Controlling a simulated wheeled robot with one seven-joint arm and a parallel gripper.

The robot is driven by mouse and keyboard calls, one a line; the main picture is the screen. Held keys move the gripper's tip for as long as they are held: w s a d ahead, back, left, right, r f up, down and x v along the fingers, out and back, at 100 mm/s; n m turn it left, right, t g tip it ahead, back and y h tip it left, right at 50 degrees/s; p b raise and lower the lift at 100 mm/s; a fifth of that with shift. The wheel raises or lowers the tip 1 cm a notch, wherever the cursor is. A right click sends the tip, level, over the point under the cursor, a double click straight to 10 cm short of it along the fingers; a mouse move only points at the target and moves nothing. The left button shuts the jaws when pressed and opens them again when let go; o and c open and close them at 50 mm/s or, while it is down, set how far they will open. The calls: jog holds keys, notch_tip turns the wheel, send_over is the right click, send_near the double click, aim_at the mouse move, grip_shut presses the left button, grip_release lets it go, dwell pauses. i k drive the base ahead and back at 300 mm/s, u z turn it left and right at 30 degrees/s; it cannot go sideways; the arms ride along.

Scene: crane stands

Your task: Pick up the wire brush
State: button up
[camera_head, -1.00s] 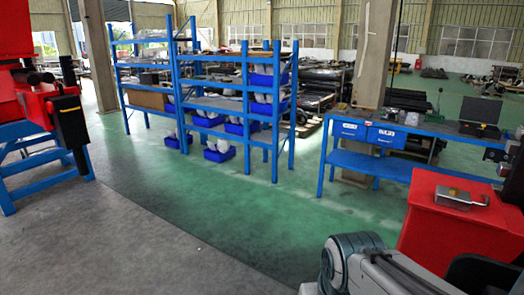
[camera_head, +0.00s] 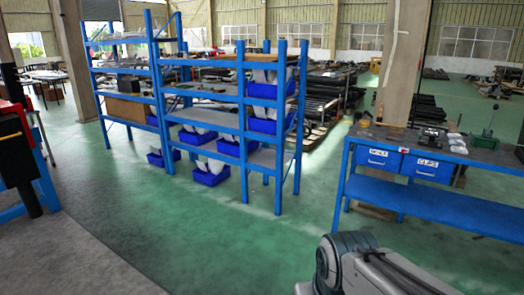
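I cannot make out a wire brush in the head view. Small items lie on the top of the blue workbench (camera_head: 392,139) at the right, but they are too small to identify for certain. My gripper is out of view. Only a grey link of my arm shows at the bottom right.
A blue shelf rack (camera_head: 278,180) with blue bins (camera_head: 210,173) stands left of centre. Two blue drawers (camera_head: 378,159) hang under the workbench top. A concrete pillar (camera_head: 402,65) rises behind it. Part of a red and blue stand shows at the left edge. The green floor ahead is clear.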

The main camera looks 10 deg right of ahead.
aim_at(398, 127)
jog(key=i, duration=1.6)
jog(key=z, duration=2.9)
jog(key=i, duration=1.75)
jog(key=u, duration=2.15)
